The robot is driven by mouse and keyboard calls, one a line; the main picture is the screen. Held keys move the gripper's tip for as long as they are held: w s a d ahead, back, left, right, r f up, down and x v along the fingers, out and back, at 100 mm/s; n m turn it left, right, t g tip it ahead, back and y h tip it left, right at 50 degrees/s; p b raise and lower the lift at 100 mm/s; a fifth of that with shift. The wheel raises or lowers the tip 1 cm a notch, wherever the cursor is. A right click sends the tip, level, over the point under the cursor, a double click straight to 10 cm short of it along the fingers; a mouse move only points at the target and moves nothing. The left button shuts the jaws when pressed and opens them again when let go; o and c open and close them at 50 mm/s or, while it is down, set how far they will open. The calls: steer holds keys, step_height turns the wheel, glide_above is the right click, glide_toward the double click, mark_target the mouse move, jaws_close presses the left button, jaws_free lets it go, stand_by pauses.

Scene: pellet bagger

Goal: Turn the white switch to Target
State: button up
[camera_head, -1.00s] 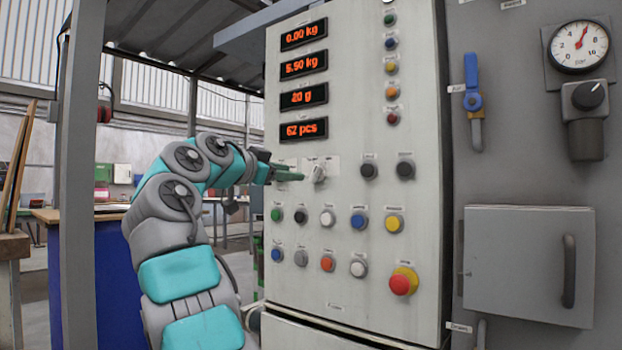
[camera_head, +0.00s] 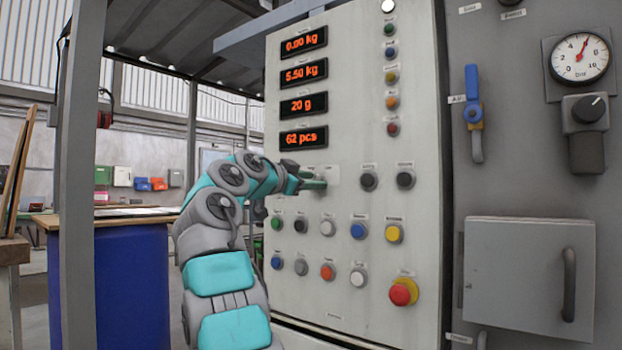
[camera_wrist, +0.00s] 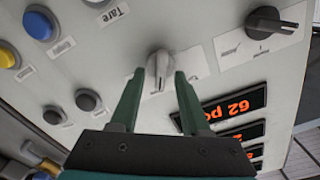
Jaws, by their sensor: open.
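The white switch (camera_wrist: 159,68) is a pale knob on a white label plate on the panel. In the wrist view it sits between the two green fingers of my gripper (camera_wrist: 157,85), near their tips. My gripper is open, with a finger on each side of the knob; I cannot tell whether either touches it. In the head view my gripper (camera_head: 318,184) is at the panel below the lowest display and hides the white switch. The label plate (camera_wrist: 190,72) has markings too small to read.
A black rotary switch (camera_wrist: 268,22) sits beside the white one in the wrist view. The panel (camera_head: 350,290) also carries several push buttons, two dark knobs, and a red emergency-type button (camera_head: 403,292). A grey post (camera_head: 77,200) stands left of my arm.

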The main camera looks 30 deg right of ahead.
steer(key=shift+c, duration=0.2)
jaws_close()
stand_by(0.4)
